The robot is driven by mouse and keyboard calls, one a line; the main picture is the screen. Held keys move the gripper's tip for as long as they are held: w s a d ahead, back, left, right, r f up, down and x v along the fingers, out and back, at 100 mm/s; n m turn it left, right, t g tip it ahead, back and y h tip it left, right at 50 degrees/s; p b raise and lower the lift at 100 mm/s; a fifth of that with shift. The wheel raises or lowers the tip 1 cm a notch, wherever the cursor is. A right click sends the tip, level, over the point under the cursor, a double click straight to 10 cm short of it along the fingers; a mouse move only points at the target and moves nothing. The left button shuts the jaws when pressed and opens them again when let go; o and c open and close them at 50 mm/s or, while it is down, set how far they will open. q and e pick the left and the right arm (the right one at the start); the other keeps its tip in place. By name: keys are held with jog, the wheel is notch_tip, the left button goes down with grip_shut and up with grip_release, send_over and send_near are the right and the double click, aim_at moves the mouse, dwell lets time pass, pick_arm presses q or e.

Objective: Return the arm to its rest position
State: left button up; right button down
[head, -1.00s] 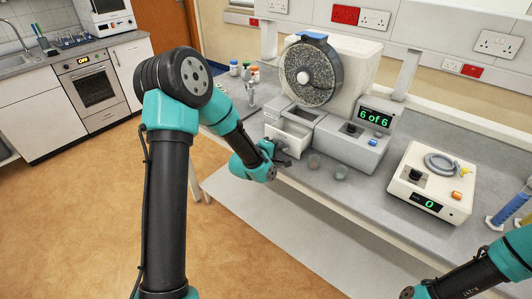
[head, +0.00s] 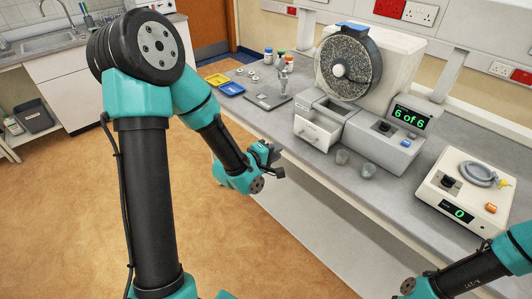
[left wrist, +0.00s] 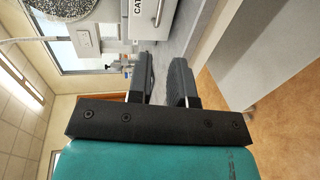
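My left arm, teal and black, fills the left of the head view. Its left gripper (head: 272,158) hangs in front of the bench's front edge, apart from the drum machine. In the left wrist view its two dark fingers (left wrist: 163,78) stand apart with nothing between them. My right arm (head: 470,275) shows at the lower right of the head view; its fingers are not seen.
The drum machine (head: 390,60) has a pulled-out white drawer (head: 318,129) and a display reading "6 of 6". Blue and yellow trays (head: 231,88) lie at the bench's far left. The floor (head: 215,240) is clear.

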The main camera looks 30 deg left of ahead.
pick_arm(q)
jog(key=shift+s+a+r, duration=0.15)
jog(key=shift+s, duration=0.4)
jog(key=s+d+f+m+g, duration=0.2)
jog(key=s+f+m+g, duration=0.2)
jog(key=f, duration=0.5)
jog(key=s+d+f+m+g, duration=0.2)
jog(key=s+f+m+g, duration=0.2)
jog(key=s+f, duration=0.3)
jog(key=s+d+f+m+g+y, duration=0.1)
jog(key=s+f+m+g, duration=0.3)
jog(key=f, duration=0.9)
jog(key=s+d+g, duration=0.1)
jog(key=s+g, duration=0.1)
jog(key=shift+s+m, duration=0.3)
jog(key=shift+s, duration=0.05)
jog(key=shift+f, duration=0.1)
